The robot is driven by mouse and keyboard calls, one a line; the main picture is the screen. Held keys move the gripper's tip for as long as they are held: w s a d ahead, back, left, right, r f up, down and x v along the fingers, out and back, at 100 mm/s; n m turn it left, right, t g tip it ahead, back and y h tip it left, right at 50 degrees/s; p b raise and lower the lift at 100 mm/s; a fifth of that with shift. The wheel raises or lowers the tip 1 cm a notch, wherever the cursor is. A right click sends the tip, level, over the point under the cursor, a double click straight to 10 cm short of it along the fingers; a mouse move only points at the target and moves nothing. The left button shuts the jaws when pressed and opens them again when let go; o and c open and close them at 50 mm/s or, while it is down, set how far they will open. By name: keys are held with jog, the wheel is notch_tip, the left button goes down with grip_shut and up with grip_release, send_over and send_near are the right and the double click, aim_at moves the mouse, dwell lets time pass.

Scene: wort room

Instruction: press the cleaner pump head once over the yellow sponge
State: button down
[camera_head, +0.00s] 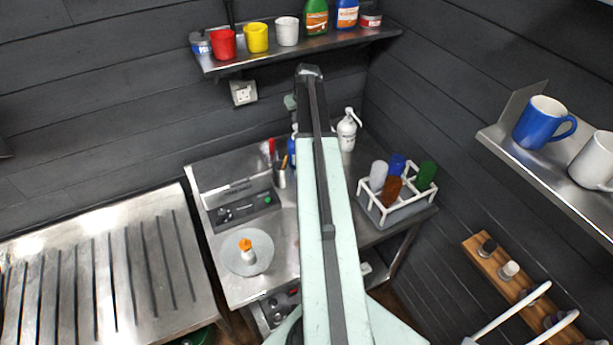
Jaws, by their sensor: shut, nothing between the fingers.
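A white pump bottle (347,130) with a dark printed label stands upright at the back right of the metal worktop, right of my arm; its pump head (351,114) is on top. Whether this is the cleaner is too small to read. I cannot make out a yellow sponge; it may be hidden behind my arm. My arm reaches away over the worktop toward the back wall. My gripper cannot be made out beyond the arm's far end, so its place relative to the bottle is hidden.
A white bottle crate (394,212) stands at the worktop's right. A scale-like appliance with a round plate (236,262) bears an orange-topped item (246,248). A tool cup (280,177) stands left of my arm. A wall shelf (300,50) overhangs the back; a ribbed drainboard (110,270) is left.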

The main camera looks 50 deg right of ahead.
notch_tip(320, 180, up, 6)
jog(key=p, duration=0.6)
dwell(0.4)
jog(key=w+a+f+b, duration=0.1)
jog(key=a+f+b, duration=0.1)
jog(key=a, duration=0.7)
jog(key=w+a+f+n+g+y+b, duration=0.1)
jog(key=a+f+b, duration=0.2)
jog(key=a, duration=0.6)
jog(key=w+a+f+n+b, duration=0.1)
jog(key=a+f+b, duration=0.2)
jog(key=a, duration=0.5)
jog(key=shift+a+f+y, duration=0.4)
jog(key=shift+f, duration=0.25)
jog(key=s+a+f+g+b, duration=0.1)
jog(key=s+a+f+b, duration=0.1)
jog(key=a, duration=0.7)
jog(key=s+a+f+n+g+b, duration=0.1)
jog(key=s+a+f+b, duration=0.2)
jog(key=a, duration=0.7)
jog(key=s+a+f+n+g+b, duration=0.1)
jog(key=s+a+f+b, duration=0.2)
jog(key=a, duration=0.6)
jog(key=s+f, duration=0.1)
jog(key=s, duration=0.1)
jog(key=shift+s+a, duration=0.25)
jog(key=shift+s, duration=0.05)
